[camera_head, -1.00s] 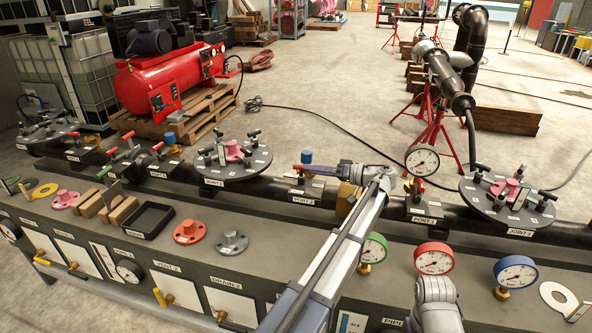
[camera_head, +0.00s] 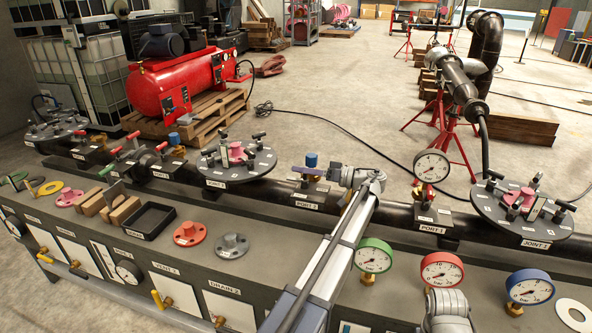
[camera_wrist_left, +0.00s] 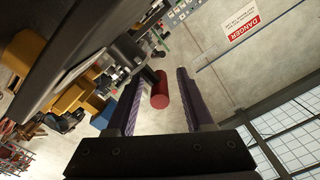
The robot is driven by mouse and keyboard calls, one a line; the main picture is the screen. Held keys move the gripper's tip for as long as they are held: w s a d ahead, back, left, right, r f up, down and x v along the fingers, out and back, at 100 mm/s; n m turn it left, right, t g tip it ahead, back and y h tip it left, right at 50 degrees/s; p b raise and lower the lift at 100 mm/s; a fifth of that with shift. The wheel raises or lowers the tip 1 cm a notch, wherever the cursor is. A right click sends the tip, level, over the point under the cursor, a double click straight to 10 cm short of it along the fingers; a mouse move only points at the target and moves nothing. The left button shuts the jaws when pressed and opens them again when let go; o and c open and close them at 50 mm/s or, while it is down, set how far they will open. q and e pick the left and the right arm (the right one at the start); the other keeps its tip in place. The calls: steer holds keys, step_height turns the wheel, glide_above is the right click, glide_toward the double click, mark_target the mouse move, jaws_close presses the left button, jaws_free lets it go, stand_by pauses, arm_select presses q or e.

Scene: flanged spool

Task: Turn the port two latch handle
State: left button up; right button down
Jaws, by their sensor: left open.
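The port two fitting stands on the black pipe with its label plate (camera_head: 306,205) in front and a blue cap (camera_head: 311,160) on top. My left gripper (camera_head: 303,170) is at this fitting, in front of the blue cap, its purple-padded fingers pointing left. In the left wrist view the open fingers stand on either side of a red cylindrical grip (camera_wrist_left: 160,92), which looks like the latch handle, with gaps at both sides. The blue cap (camera_wrist_left: 103,115) also shows there, left of the fingers. In the head view the gripper hides most of the handle. My right gripper is out of view.
A round joint flange (camera_head: 237,163) with raised clamps lies left of port two. Port one's gauge (camera_head: 432,166) and another flange (camera_head: 521,208) are to the right. Gauges with green (camera_head: 373,255) and red (camera_head: 442,271) rims stand in front. A black tray (camera_head: 150,220) sits on the bench.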

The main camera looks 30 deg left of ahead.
arm_select(q)
steer(key=shift+x, duration=1.25)
steer(key=shift+c, duration=0.3)
jaws_close()
